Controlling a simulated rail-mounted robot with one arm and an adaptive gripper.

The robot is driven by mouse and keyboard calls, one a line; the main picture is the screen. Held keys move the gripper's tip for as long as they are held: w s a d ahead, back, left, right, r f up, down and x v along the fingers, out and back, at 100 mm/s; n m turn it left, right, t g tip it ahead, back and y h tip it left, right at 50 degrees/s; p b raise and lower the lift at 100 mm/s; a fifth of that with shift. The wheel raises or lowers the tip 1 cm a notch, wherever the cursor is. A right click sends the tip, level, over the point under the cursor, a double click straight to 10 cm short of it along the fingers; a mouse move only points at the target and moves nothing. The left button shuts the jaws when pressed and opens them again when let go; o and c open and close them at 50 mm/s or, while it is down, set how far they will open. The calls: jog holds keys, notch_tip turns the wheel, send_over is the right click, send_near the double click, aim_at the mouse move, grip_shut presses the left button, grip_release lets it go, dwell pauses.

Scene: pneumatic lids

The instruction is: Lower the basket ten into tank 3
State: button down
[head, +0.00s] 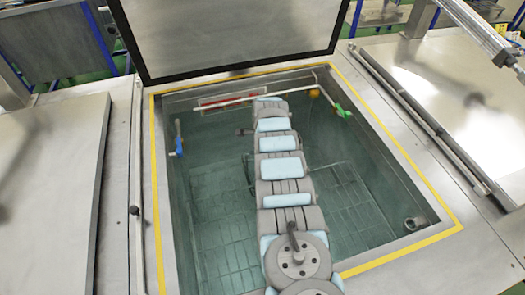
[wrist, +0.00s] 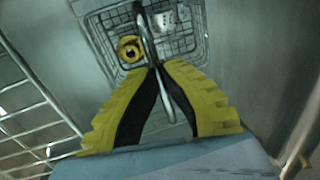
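In the wrist view my gripper (wrist: 156,68) has its two yellow ribbed fingers brought together at the tips. A thin metal handle (wrist: 141,25) passes between the fingertips. A wire-mesh basket (wrist: 197,58) lies below and beyond the fingers. A yellow round part (wrist: 130,48) sits in or on the basket; no number is readable. In the head view my arm reaches down into an open tank (head: 205,240) with a yellow border. My gripper and the basket are not clearly seen there. No tank number is readable.
The raised lid (head: 235,30) stands behind the tank. Closed steel lids flank it on the left (head: 50,190) and right (head: 465,95). Inside are a blue-handled valve (head: 179,140), a green-handled one (head: 342,110) and a pipe along the far wall. Wire racking (wrist: 35,110) is left of my gripper.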

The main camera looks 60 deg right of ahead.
jog(key=shift+f+b, duration=0.35)
jog(key=shift+b, duration=0.1)
dwell(0.4)
jog(key=c, duration=1.2)
grip_release()
jog(key=shift+o, duration=0.2)
jog(key=shift+r, duration=0.1)
notch_tip(320, 180, up, 24)
jog(key=s+a+p, duration=0.1)
jog(key=p, duration=0.4)
jog(key=shift+s+a, duration=0.2)
dwell(0.4)
jog(key=shift+f, duration=0.2)
